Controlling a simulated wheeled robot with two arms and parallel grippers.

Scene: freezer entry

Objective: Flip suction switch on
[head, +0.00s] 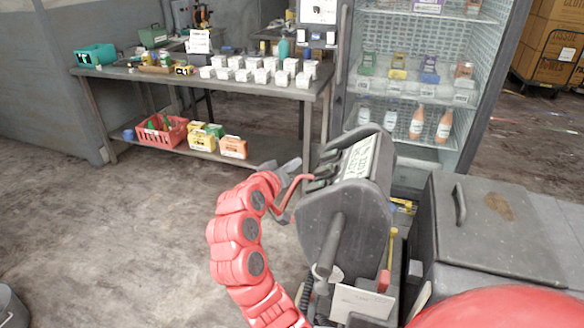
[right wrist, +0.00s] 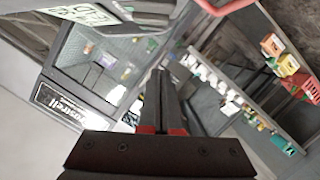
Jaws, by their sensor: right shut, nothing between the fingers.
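In the right wrist view the shut fingers (right wrist: 162,78) point up the picture, and part of the box's label panel (right wrist: 82,12) shows at top left. My left gripper is out of view.
A table (head: 250,87) with rows of small white boxes stands behind, with a red basket (head: 162,132) on its lower shelf. A glass-front fridge (head: 470,90) is behind the box. A grey chest (head: 500,235) stands at right.

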